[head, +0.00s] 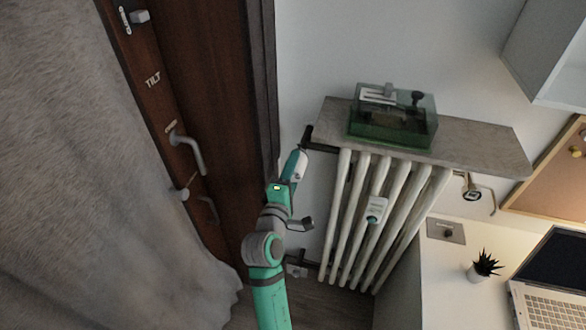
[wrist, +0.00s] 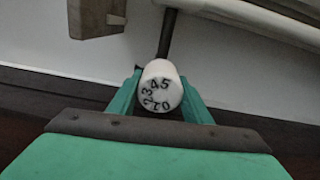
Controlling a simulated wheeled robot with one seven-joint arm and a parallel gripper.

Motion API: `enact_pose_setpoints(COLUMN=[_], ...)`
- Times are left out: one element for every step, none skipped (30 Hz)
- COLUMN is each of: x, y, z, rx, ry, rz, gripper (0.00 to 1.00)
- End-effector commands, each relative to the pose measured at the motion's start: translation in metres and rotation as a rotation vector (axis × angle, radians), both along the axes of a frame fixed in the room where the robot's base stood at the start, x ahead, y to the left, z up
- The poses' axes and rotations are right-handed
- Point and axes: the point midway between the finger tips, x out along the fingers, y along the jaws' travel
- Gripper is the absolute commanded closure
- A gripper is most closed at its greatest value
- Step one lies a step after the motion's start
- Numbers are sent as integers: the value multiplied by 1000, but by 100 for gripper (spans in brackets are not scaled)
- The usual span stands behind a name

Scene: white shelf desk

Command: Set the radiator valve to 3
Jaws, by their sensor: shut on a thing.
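The radiator valve (wrist: 161,86) is a white round knob with black digits 0 to 5 on its end face. It stands between the two green fingers of my gripper (wrist: 160,92) in the wrist view, and the fingers are shut on its sides. The 4 is near the top of the face, the 3 at the left and the 0 at the lower right. I cannot make out a pointer mark. In the head view my gripper (head: 299,158) is at the radiator's upper left pipe, and it mostly hides the knob.
The white radiator (head: 362,205) stands under a stone shelf (head: 480,140) bearing a green glass box (head: 392,117). A small white device (head: 377,209) hangs on the radiator. A dark door frame (head: 225,90) is close on the left. A desk with a plant (head: 484,265) is right.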

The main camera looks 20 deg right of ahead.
Motion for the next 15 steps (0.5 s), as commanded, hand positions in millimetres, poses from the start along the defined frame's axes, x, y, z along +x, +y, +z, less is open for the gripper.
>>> enact_pose_setpoints(x=[1, 1, 1, 1, 1, 1, 1, 1, 1, 1, 1, 1, 1, 1, 1], y=[1, 1, 1, 1, 1, 1, 1, 1, 1, 1, 1, 1, 1, 1, 1], z=[2, 2, 2, 2, 2, 2, 2, 2, 2, 2, 2, 2, 2, 2, 2], rx=[-20, -32, -48, -57, -66, -78, -84, -91, -98, -103, -106, -110, -112, -114, -115], ry=[9, 17, 28, 34, 40, 48, 52, 55, 60, 64, 66, 68, 70, 71, 72], rz=[4, 3, 3, 3, 3, 3, 3, 3, 3, 3, 3, 3, 3, 3, 3], gripper=[78, 78, 78, 78, 78, 78, 78, 78, 78, 78, 78, 78, 78, 78, 78])
